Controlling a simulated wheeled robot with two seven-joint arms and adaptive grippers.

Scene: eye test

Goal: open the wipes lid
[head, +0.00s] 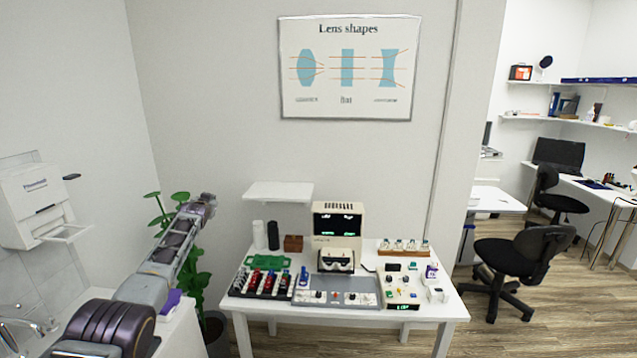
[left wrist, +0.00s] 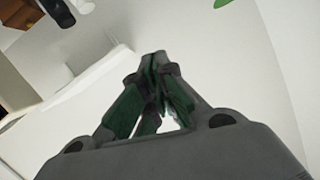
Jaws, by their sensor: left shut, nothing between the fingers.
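I cannot clearly make out a wipes pack or its lid. A white cylinder (head: 258,235) and a black cylinder (head: 273,235) stand upright at the back left of the table; whether either holds wipes I cannot tell. My left gripper (head: 209,198) is raised in front of the wall, left of the table and apart from everything on it. In the left wrist view the left gripper (left wrist: 155,58) has its green-padded fingers brought together at the tips, with nothing between them. My right gripper is in neither view.
The white table (head: 390,318) carries an eye-test device (head: 338,222), a grey tray (head: 357,284) and racks of small bottles. A white shelf (head: 278,190) juts from the wall above its left part. A green plant (head: 192,262) stands beneath my left arm.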

